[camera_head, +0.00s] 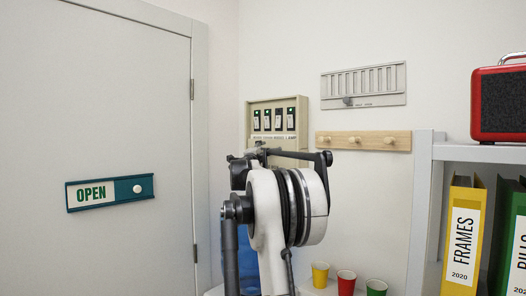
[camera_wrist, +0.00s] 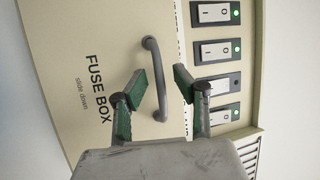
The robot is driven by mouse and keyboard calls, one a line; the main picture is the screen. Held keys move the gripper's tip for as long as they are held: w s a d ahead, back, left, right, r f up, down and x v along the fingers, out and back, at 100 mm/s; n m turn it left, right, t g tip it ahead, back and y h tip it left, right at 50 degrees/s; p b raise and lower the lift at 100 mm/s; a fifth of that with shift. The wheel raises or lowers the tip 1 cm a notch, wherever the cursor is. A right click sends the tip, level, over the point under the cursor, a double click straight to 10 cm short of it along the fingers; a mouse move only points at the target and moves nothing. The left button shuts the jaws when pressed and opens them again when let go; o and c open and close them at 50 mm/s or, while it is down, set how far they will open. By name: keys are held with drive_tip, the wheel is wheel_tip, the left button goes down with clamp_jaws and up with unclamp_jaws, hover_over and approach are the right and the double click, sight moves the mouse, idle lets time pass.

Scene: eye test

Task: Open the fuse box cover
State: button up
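The fuse box (camera_head: 249,125) is on the wall behind my arm in the head view; its lower part is hidden. Its beige cover (camera_wrist: 85,35) fills the left of the wrist view and reads "FUSE BOX" and "slide down". The view is turned sideways. Several switches (camera_wrist: 215,52) with green lights are exposed beside the cover's edge, so the cover does not hide them. A grey bar handle (camera_wrist: 150,52) is on the cover. My gripper (camera_wrist: 160,80) is open, its green-padded fingers apart on either side of the handle in the picture. I cannot tell whether they touch it.
A wooden peg rail (camera_head: 345,140) and a grey slider panel (camera_head: 363,86) are on the wall to the right. A shelf (camera_head: 423,190) holds binders and a red radio (camera_head: 500,105). Paper cups (camera_head: 346,281) stand below. A door with an OPEN sign (camera_head: 108,192) is at left.

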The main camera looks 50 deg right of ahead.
drive_tip(key=v, duration=1.1)
drive_tip(key=shift+a, duration=0.2)
drive_tip(key=shift+s, duration=0.15)
